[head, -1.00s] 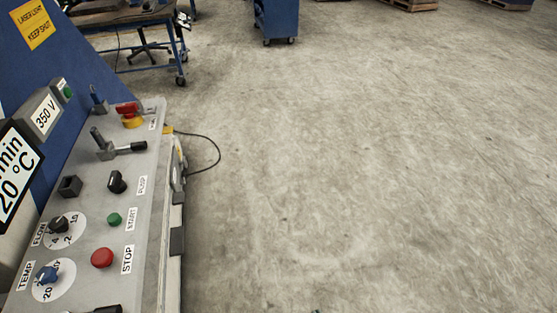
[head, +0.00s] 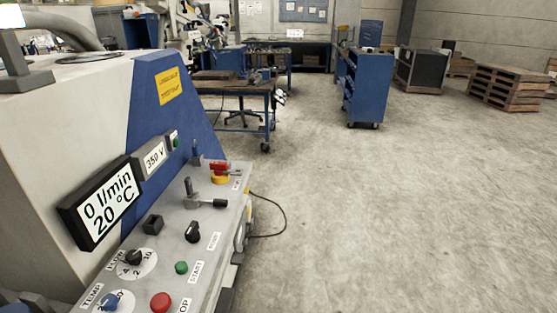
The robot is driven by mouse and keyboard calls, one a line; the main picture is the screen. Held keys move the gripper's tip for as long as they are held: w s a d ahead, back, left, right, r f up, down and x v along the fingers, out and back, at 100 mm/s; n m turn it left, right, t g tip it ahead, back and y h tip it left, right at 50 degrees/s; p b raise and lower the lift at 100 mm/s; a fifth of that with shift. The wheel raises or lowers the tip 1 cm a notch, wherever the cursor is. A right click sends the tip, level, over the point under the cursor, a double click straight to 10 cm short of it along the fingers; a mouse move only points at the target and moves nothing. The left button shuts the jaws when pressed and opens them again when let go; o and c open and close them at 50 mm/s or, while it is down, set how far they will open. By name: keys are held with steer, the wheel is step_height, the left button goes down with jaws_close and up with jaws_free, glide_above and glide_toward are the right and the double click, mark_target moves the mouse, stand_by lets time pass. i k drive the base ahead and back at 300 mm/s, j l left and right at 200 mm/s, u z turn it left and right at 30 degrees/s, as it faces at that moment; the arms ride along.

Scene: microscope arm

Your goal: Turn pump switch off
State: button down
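The pump switch is a black rotary knob (head: 193,232) on the grey sloping control panel (head: 218,262) at the lower left of the head view, with a label reading PUMP beside it. A light mark shows on the knob, but I cannot tell which setting it points to. The display (head: 101,204) above the panel reads 0 l/min and 20 °C. My gripper is not in view.
Around the switch are a green START button (head: 181,267), a red STOP button (head: 161,302), a flow knob (head: 134,257), a lever (head: 205,198) and a red-yellow switch (head: 220,171). A blue cart (head: 361,88) and pallets (head: 508,90) stand farther back. The floor right is clear.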

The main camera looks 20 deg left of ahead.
mark_target(193, 235)
steer(key=u, duration=1.25)
